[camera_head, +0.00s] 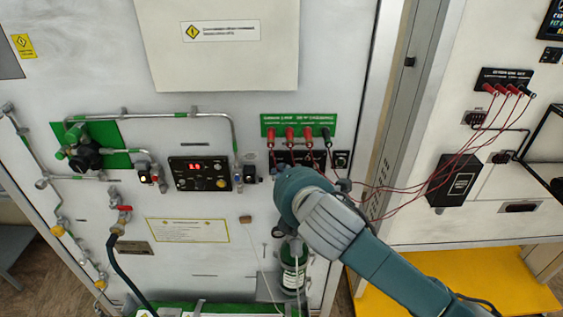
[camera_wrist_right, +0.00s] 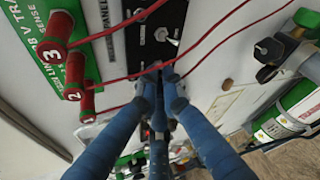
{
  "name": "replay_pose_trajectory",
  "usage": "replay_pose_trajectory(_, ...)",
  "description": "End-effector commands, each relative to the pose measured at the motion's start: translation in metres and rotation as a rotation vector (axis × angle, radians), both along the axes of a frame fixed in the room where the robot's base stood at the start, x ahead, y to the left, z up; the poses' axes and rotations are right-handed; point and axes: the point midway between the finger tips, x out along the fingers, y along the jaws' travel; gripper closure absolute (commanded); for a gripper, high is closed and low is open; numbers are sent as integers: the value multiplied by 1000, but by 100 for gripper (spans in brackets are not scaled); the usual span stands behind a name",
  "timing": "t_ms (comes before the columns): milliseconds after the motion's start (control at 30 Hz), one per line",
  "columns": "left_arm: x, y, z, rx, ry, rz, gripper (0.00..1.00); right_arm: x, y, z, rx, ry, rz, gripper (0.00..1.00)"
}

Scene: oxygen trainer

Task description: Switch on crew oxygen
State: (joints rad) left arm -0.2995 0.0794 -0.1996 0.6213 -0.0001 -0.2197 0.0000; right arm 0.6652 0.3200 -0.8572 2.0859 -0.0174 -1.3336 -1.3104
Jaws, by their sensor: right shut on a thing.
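A small black switch panel (camera_head: 305,157) sits on the white trainer wall below the green connector plate, partly hidden by my right arm. In the right wrist view the black panel (camera_wrist_right: 150,15) shows a silver toggle switch (camera_wrist_right: 168,39). In the head view my right wrist hides the fingertips. My left gripper is in neither view.
Red leads run from red plugs (camera_head: 290,133) on the green plate (camera_head: 298,120) across to the right panel, passing close to my fingers. A black box with red digits (camera_head: 200,174) is at left. A green bottle (camera_head: 291,276) stands below my wrist.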

Motion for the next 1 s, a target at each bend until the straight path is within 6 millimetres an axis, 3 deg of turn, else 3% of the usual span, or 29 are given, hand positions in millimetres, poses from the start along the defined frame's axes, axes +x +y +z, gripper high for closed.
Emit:
replay_pose_trajectory(400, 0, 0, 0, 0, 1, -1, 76, 3, 0, 5, -2, 194, -1, 100)
replay_pose_trajectory(967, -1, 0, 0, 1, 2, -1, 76, 4, -1, 4, -2, 222, -1, 100)
replay_pose_trajectory(1000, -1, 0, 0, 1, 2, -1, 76, 4, -1, 4, -2, 221, -2, 86)
